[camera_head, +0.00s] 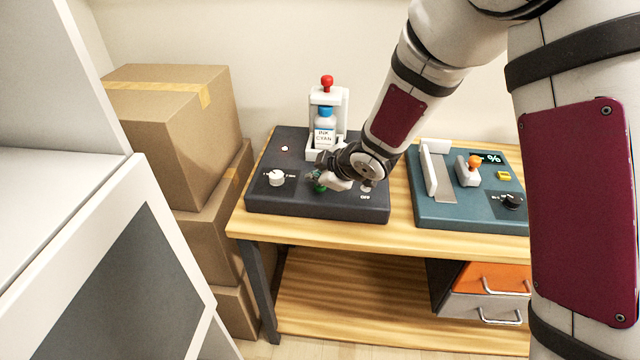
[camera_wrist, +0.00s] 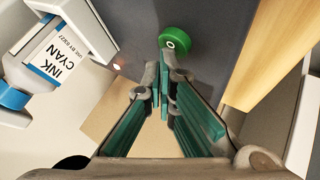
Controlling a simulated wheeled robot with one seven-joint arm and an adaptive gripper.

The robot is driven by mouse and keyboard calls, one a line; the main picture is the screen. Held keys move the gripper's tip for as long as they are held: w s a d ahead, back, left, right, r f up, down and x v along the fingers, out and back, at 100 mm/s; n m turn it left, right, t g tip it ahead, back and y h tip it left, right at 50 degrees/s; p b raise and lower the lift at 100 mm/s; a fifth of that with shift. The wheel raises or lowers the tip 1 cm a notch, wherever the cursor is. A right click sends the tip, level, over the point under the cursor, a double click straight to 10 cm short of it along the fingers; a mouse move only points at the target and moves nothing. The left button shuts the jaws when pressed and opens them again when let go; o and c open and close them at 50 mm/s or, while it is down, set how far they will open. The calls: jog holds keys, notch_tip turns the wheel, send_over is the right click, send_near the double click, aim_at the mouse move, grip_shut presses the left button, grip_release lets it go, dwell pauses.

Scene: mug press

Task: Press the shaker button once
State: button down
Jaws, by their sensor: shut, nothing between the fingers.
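The shaker (camera_head: 290,198) is a dark box on the wooden table with a white holder and an ink bottle with a blue cap (camera_head: 325,135). A green round button (camera_head: 320,188) sits on its top near the front, partly hidden by my gripper in the head view. In the wrist view the green button (camera_wrist: 174,39) shows just beyond the fingertips. My gripper (camera_head: 313,175) is shut and empty, close above the button; I cannot tell whether it touches. In the wrist view the teal-padded fingers (camera_wrist: 165,68) are together.
A white dial (camera_head: 277,177) is at the left of the shaker, and a red knob (camera_head: 327,82) tops the holder. A teal device (camera_head: 440,205) with an orange knob stands to the right. Cardboard boxes (camera_head: 180,120) are stacked at the left.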

aim_at(318, 187)
jog(key=shift+r+p, duration=0.35)
jog(key=shift+r, duration=0.25)
notch_tip(318, 187, up, 5)
jog(key=p, duration=0.4)
jog(key=shift+p, duration=0.35)
dwell(0.4)
